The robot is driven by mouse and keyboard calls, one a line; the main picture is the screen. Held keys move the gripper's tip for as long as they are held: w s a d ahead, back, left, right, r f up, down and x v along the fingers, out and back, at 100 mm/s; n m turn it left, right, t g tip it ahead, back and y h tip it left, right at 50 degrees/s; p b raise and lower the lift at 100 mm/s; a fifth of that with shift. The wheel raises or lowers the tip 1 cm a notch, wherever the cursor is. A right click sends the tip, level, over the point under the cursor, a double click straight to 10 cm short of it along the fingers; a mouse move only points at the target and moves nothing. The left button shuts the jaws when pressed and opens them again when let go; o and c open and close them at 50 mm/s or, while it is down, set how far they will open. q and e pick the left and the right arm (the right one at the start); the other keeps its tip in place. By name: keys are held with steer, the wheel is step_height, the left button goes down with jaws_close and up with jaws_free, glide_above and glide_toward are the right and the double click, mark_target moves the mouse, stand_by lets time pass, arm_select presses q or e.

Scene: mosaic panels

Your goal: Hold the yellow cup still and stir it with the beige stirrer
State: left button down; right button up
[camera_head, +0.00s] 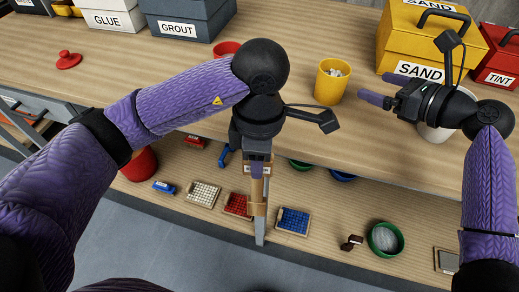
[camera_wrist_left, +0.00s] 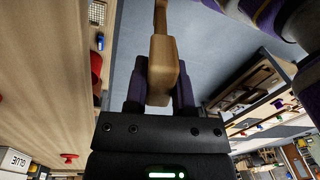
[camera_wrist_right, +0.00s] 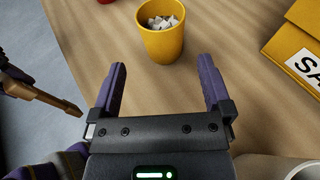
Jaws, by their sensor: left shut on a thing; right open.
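The yellow cup (camera_head: 332,82) stands upright on the wooden table, with pale chunks inside. It also shows in the right wrist view (camera_wrist_right: 161,34), ahead of my right gripper. My right gripper (camera_head: 374,88) is open and empty, to the right of the cup and apart from it; its two fingers (camera_wrist_right: 163,85) are spread in the right wrist view. My left gripper (camera_head: 258,168) is shut on the beige stirrer (camera_head: 259,200), which hangs downward in front of the table's front edge. The stirrer's thick handle (camera_wrist_left: 163,65) is between the fingers in the left wrist view.
Yellow SAND box (camera_head: 425,45) and red TINT box (camera_head: 500,65) stand at the right, GLUE (camera_head: 110,18) and GROUT (camera_head: 185,18) boxes at the back left. A white container (camera_head: 436,132) is below my right wrist. A red lid (camera_head: 68,60) lies left. A lower shelf holds several tile trays (camera_head: 293,221).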

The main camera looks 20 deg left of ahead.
arm_select(q)
step_height(320, 180, down, 4)
steer(key=shift+w+r+b, duration=0.1)
steer(key=shift+b, duration=1.1)
arm_select(e)
glide_toward(342, 90)
steer(key=shift+x, duration=1.1)
arm_select(q)
step_height(342, 90, down, 6)
steer(key=b, duration=0.5)
steer(key=shift+f, duration=0.2)
arm_select(e)
steer(key=x, duration=0.2)
steer(key=f+x, duration=0.1)
steer(key=x, duration=0.2)
steer(key=w+a, duration=0.2)
steer(key=a, duration=0.1)
arm_select(q)
steer(key=shift+f+b, duration=0.15)
steer(key=shift+b, duration=0.15)
arm_select(e)
steer(key=shift+w+a+f, duration=0.15)
steer(key=shift+w+a, duration=0.1)
steer(key=shift+a, duration=0.15)
steer(key=shift+c, duration=0.3)
steer(key=shift+o, duration=0.3)
